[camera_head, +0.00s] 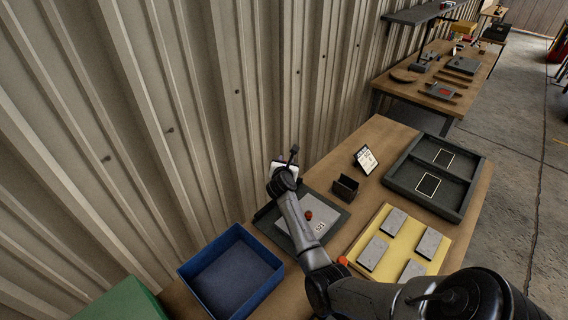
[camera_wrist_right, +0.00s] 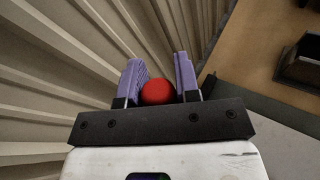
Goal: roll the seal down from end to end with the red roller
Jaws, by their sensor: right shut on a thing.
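My right gripper (camera_head: 291,156) is raised near the corrugated wall, beyond the far side of a dark tray. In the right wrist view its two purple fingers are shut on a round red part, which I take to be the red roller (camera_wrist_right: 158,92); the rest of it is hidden. A grey panel (camera_head: 322,212) with a printed mark lies in the dark tray (camera_head: 268,229), partly covered by my right arm. A small red knob (camera_head: 308,215) shows over the panel. I cannot make out the seal. My left gripper is not in view.
A blue bin (camera_head: 272,258) stands left of the tray. A dark holder (camera_head: 344,188) and a white card (camera_head: 365,159) stand behind. A yellow board (camera_head: 436,262) with several grey plates and a dark two-bay tray (camera_head: 478,184) lie right. The wall is close.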

